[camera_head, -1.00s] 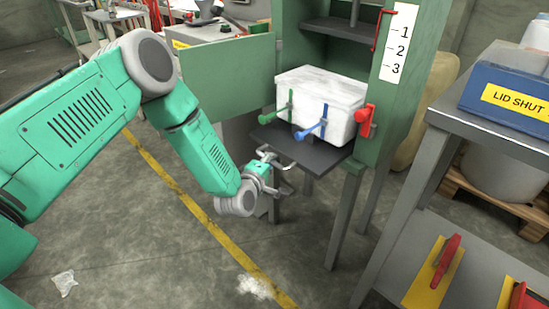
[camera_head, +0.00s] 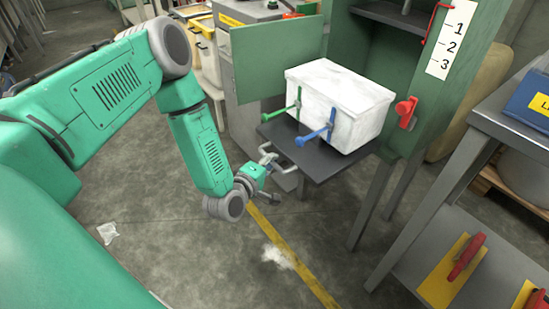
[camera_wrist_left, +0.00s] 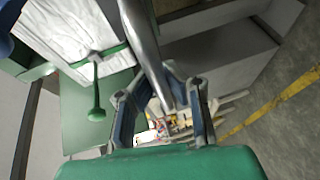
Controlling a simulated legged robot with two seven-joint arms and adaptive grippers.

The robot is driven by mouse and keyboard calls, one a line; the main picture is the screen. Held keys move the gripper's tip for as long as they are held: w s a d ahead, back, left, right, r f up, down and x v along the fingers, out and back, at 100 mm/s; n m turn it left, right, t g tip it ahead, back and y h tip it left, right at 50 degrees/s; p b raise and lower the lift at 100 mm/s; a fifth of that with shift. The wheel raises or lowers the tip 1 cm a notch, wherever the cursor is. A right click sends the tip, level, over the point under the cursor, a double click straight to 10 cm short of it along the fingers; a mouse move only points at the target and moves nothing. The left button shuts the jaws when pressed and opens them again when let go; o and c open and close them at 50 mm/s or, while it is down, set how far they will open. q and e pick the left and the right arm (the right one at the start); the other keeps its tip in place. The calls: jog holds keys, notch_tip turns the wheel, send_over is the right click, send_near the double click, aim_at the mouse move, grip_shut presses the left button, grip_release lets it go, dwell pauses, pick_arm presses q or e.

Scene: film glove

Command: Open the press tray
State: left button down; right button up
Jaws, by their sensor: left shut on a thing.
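The dark grey press tray (camera_head: 328,164) sticks out of the front of the green press (camera_head: 385,62). A white lidded box (camera_head: 345,112) stands on it, with a green clamp handle (camera_head: 285,113) and a blue one (camera_head: 315,134) on its front. My left gripper (camera_head: 272,163) is at the tray's front edge, shut on the metal tray handle. In the left wrist view the handle bar (camera_wrist_left: 143,45) runs between the fingers of my left gripper (camera_wrist_left: 162,97). The exact finger contact is partly hidden in the head view. My right gripper is out of view.
The green press door (camera_head: 275,57) stands open at the left. A red lever (camera_head: 405,110) is on the press's right post. A grey trolley (camera_head: 490,120) stands close at the right. The floor in front of the tray is clear apart from white scraps.

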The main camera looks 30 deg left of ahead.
pick_arm(q)
jog(key=shift+s+f, duration=0.1)
jog(key=shift+f, duration=0.05)
jog(key=c, duration=1.6)
grip_release()
jog(key=s, duration=0.4)
jog(key=s+r, duration=0.1)
jog(key=s, duration=0.2)
jog(key=s+r, duration=0.1)
jog(key=s, duration=0.3)
jog(key=shift+s+d, duration=0.25)
jog(key=shift+s, duration=0.05)
